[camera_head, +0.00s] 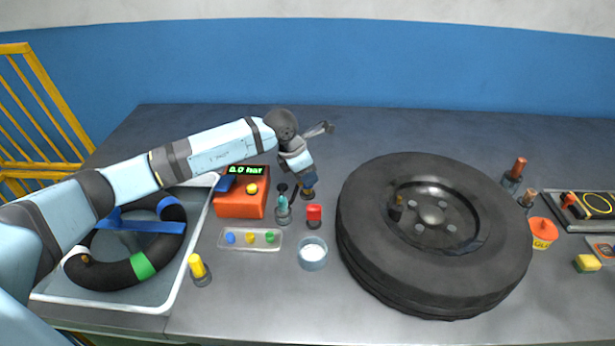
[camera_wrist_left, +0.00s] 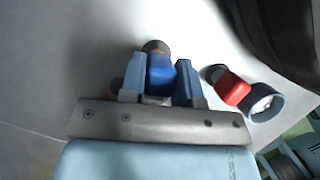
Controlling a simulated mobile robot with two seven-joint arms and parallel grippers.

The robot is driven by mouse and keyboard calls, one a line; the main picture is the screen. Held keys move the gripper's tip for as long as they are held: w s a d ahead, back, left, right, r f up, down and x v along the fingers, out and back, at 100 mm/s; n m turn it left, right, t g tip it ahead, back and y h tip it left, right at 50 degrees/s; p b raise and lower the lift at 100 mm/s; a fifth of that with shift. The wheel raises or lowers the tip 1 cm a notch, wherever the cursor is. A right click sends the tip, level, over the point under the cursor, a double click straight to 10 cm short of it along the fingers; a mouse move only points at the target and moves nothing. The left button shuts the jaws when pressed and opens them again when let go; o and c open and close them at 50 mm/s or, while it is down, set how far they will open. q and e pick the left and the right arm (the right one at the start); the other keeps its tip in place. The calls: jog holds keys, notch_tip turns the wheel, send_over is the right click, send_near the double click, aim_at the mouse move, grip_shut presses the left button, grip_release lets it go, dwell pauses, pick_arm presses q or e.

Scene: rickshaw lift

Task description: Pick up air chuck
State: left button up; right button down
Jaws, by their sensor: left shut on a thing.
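The air chuck (camera_wrist_left: 160,75), a blue piece with a brownish-dark end, sits between the two light-blue fingers of my left gripper (camera_wrist_left: 160,84) in the left wrist view. The fingers are shut on its sides. In the head view my left gripper (camera_head: 305,177) points down at the table behind the small red-topped part, and the air chuck (camera_head: 308,190) shows only as a small blue and brown bit under the fingers. I cannot tell whether it touches the table. My right gripper is in neither view.
An orange box with a green display (camera_head: 241,203), a teal-topped bottle (camera_head: 283,209), a red-topped part (camera_head: 314,217), a cup (camera_head: 313,254) and a small tray (camera_head: 222,241) stand close by. A big tire (camera_head: 365,255) fills the right. The back of the table is clear.

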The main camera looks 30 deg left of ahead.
pick_arm(q)
notch_tip(320, 180, up, 19)
dwell(0.4)
